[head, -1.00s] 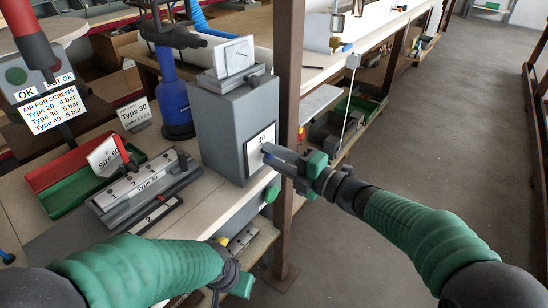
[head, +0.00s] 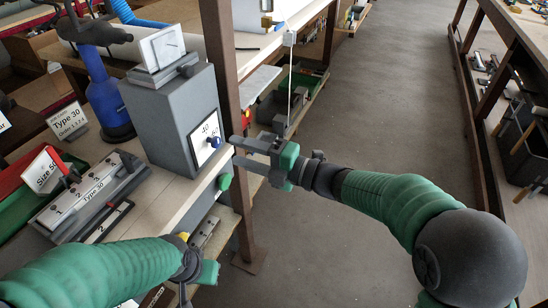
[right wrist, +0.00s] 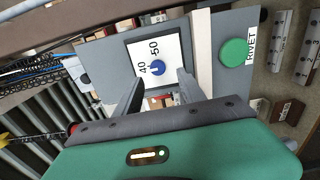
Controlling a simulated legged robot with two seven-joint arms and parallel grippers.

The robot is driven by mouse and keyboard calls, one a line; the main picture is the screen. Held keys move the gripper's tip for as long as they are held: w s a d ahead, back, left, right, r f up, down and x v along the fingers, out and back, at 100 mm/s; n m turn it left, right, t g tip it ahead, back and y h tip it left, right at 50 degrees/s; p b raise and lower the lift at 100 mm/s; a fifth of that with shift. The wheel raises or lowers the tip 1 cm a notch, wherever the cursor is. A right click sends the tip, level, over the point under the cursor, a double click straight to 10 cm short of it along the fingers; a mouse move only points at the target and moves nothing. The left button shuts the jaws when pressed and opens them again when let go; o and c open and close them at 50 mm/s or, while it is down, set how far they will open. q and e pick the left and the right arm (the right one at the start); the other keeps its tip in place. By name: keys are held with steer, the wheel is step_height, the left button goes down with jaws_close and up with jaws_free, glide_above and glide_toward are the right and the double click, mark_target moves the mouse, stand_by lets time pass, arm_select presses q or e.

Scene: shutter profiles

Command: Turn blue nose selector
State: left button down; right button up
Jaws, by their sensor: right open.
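The blue nose selector (head: 214,142) is a small blue knob on a white dial plate (head: 204,140) marked 40 and 50, on the side of a grey box (head: 170,112). In the right wrist view the blue knob (right wrist: 158,68) shows between and beyond my finger tips. My right gripper (head: 236,150) is open and empty, a short way right of the knob and apart from it. My left gripper (head: 188,290) is low at the front, partly cut off by the lower edge, and its fingers do not show clearly.
A green round button (head: 224,181) is on the bench edge below the box. A rusty brown post (head: 222,70) stands just behind the box. The floor to the right is clear.

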steer(key=p+v, duration=0.1)
steer(key=v, duration=0.9)
steer(key=shift+d, duration=0.35)
steer(key=shift+s, duration=0.1)
